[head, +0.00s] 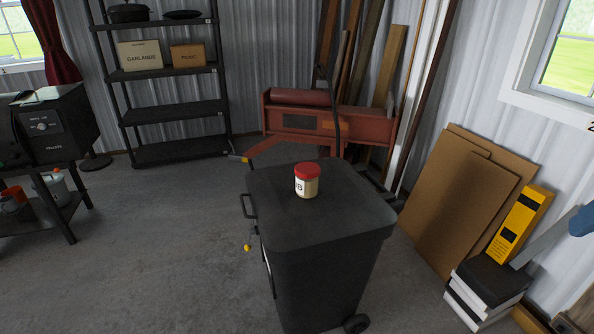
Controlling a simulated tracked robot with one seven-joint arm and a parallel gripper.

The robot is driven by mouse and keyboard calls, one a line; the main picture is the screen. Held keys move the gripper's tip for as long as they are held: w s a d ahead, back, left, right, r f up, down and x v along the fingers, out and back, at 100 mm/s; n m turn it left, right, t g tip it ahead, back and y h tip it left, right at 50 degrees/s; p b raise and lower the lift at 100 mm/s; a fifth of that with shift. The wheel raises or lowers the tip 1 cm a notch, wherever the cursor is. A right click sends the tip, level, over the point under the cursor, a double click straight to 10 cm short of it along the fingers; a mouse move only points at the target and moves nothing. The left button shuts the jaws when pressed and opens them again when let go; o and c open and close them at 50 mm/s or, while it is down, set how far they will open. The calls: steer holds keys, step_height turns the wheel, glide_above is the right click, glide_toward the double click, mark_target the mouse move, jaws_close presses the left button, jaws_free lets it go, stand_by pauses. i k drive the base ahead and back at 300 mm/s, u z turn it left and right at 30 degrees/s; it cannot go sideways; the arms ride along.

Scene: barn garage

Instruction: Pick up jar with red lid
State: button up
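A small jar (307,187) with a red lid and pale yellowish contents stands upright in the head view, a little right of the middle. A white label with dark lettering shows on its left side. It rests on the flat dark lid of a black wheeled bin (345,225). Nothing touches the jar apart from the bin lid. My gripper is not in view.
A red machine (300,118) and leaning boards (385,70) stand behind the bin. Cardboard sheets (465,200) and a yellow box (520,225) are at right. A black shelf (175,112) stands at back left. The floor (165,235) left of the bin is mostly clear.

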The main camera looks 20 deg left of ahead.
mark_target(307, 173)
steer(key=u, duration=0.3)
steer(key=i, duration=0.85)
steer(key=u, duration=0.45)
steer(key=k, duration=0.85)
steer(key=u, duration=0.2)
steer(key=i, duration=0.85)
steer(key=z, duration=0.05)
